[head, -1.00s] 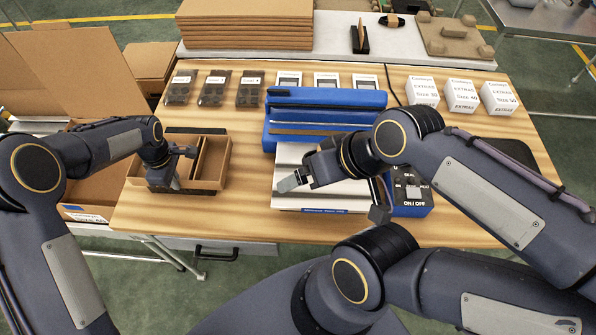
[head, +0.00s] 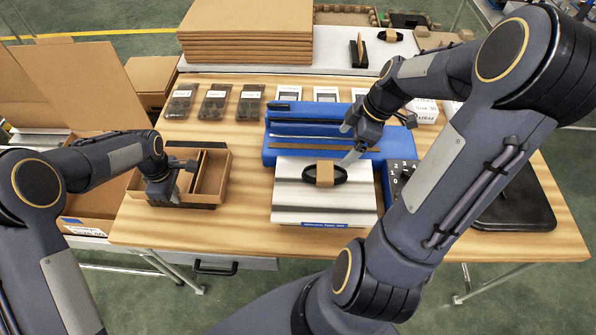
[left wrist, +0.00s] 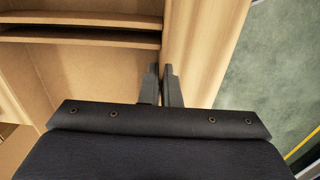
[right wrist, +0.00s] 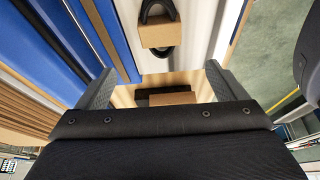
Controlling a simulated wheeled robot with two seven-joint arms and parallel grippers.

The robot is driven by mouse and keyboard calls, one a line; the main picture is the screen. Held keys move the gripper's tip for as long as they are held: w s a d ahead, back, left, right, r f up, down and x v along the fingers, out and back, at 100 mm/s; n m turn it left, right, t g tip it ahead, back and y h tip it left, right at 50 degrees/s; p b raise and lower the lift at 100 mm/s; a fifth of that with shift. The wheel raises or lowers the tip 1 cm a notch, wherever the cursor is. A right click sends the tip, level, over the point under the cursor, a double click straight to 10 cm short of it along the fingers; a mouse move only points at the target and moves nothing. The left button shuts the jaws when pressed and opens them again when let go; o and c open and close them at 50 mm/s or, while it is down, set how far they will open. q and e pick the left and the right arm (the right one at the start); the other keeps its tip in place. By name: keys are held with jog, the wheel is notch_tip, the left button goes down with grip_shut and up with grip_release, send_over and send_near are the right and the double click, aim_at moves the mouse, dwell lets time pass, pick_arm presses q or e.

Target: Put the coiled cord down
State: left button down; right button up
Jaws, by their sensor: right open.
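The coiled cord (head: 338,175), a black loop with a tan paper band, lies on the pale metal plate (head: 300,205) at the front of the blue machine. It also shows at the top of the right wrist view (right wrist: 160,33). My right gripper (head: 353,143) is open and empty, just above and behind the cord, apart from it. Its spread fingers (right wrist: 157,82) show in the right wrist view. My left gripper (head: 180,168) is at the open cardboard box on the left. Its fingers (left wrist: 161,85) are close together on the box wall.
The blue machine (head: 290,125) stands behind the plate. The open cardboard box (head: 213,178) sits at the table's left. Labelled black packs (head: 215,103) and white cards line the back. A black pad (head: 515,205) lies at right.

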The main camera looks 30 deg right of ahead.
aim_at(326, 170)
jog(key=x, duration=1.2)
jog(key=shift+s+d+f, duration=0.2)
jog(key=shift+d+f, duration=0.05)
jog(key=c, duration=1.3)
notch_tip(326, 170, up, 10)
jog(key=shift+r, duration=0.2)
